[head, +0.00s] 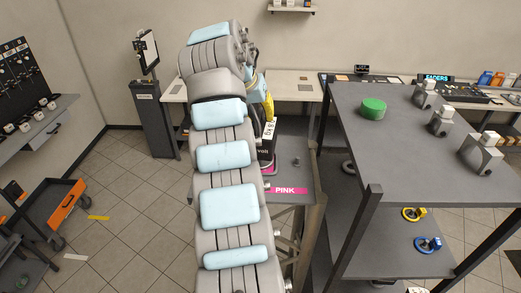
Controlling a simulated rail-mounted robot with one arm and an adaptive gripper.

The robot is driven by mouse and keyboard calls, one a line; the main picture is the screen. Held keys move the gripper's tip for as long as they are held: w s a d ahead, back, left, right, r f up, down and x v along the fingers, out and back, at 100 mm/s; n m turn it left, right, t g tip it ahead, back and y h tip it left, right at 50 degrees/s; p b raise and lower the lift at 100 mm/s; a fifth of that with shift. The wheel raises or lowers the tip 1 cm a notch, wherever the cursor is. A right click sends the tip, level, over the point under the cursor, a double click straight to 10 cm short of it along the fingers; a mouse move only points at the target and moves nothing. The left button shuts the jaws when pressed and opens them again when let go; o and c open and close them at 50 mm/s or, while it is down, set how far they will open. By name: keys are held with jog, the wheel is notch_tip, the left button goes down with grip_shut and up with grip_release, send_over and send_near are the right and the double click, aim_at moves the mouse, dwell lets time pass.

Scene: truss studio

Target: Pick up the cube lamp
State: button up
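I cannot pick out a cube lamp with certainty. The cube-like things are small white blocks on grey bracket-shaped pieces on the grey table (400,150) at the right: one at the back (427,86), one in the middle (447,114) and one in front (491,139). They stand apart from each other in a slanting row. My arm rises through the middle of the head view, left of that table. My gripper cannot be made out; the arm's far end is hidden behind its padded links.
A green round thing (373,108) sits on the same table. A low grey stand with a pink "PINK" label (285,190) is beside my arm. Yellow (414,214) and blue (428,245) pieces lie on the shelf below. An orange-fronted cart (68,198) stands left; tiled floor between is mostly free.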

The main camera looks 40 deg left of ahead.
grip_shut()
jog(key=shift+r, duration=0.15)
